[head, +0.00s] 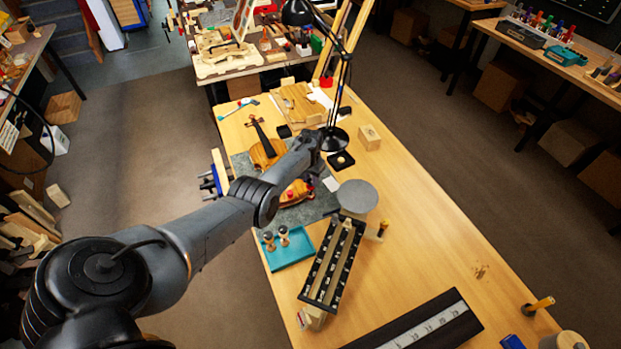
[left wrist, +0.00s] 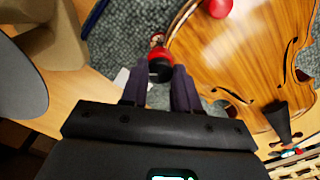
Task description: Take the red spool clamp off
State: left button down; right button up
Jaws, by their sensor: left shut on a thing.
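The violin body (left wrist: 245,55) lies on a grey mat (head: 317,208); in the head view my left arm hides its middle. The red spool clamp (left wrist: 159,50) stands at the violin's edge in the left wrist view, with a red and a dark part. My left gripper (left wrist: 160,84) is shut on it, one dark finger on each side. Whether the clamp still grips the violin's edge I cannot tell. Another red piece (left wrist: 220,8) shows over the violin's top; it also shows in the head view (head: 290,194). My right gripper is not in view.
A teal tray (head: 294,253) holds two spool-shaped pieces. A grey round disc (head: 357,196) stands right of the mat, near a long black rack (head: 322,285). A black desk lamp (head: 334,138) stands behind. The bench's right side (head: 430,240) is largely clear.

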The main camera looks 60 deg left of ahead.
aim_at(310, 182)
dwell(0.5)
pick_arm(q)
jog(key=c, duration=0.8)
grip_release()
jog(key=shift+r+p, duration=0.35)
jog(key=shift+r, duration=0.1)
notch_tip(310, 182, up, 10)
jog(key=p, duration=0.3)
jog(key=shift+f, duration=0.15)
